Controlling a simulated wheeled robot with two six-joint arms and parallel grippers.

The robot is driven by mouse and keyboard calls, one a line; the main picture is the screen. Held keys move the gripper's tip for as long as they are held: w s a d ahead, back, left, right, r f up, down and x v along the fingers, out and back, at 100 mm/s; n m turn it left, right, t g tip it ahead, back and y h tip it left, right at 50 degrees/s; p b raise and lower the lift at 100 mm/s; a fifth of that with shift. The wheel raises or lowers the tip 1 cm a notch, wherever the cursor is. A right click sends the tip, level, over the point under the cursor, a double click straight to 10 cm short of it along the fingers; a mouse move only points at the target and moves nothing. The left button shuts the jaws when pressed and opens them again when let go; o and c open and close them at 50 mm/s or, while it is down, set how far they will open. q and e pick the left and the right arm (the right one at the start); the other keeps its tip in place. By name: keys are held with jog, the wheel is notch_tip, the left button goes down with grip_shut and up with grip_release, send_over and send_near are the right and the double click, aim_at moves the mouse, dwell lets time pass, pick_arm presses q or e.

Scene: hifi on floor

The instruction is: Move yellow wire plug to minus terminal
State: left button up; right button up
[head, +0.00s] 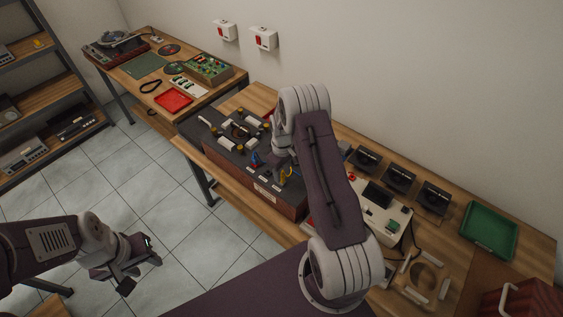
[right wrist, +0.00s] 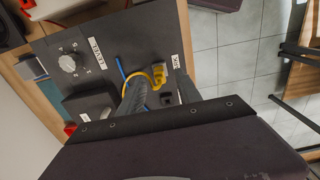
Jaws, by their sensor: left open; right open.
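A yellow wire with a yellow plug (right wrist: 158,76) is at the labelled edge of a dark panel (right wrist: 105,35) in the right wrist view. It also shows in the head view as a small yellow spot (head: 283,177) below my right gripper. My right gripper (right wrist: 161,88) is open, its two grey fingers reaching down on either side of the plug; I cannot tell whether they touch it. A small black square fitting (right wrist: 167,98) lies beside the plug. No minus sign is readable, so I cannot pick out the minus terminal. My left gripper (head: 144,262) is open and empty above the floor.
A blue wire (right wrist: 121,69) runs close beside the yellow one. A knob (right wrist: 70,62) and a black block (right wrist: 90,103) stand on the panel. On the bench are several black units (head: 399,177) and a green tray (head: 489,230). Floor tiles (head: 150,190) are clear.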

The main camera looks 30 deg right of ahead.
aim_at(282, 176)
notch_tip(282, 176, down, 4)
jog(key=shift+w+r+p, duration=0.1)
jog(key=shift+w+p, duration=0.05)
jog(key=shift+p, duration=0.25)
jog(key=c, duration=0.9)
jog(key=shift+r+p, duration=0.3)
jog(key=shift+r, duration=0.35)
dwell(1.8)
jog(key=shift+r+p, duration=1.1)
jog(key=shift+r, duration=0.6)
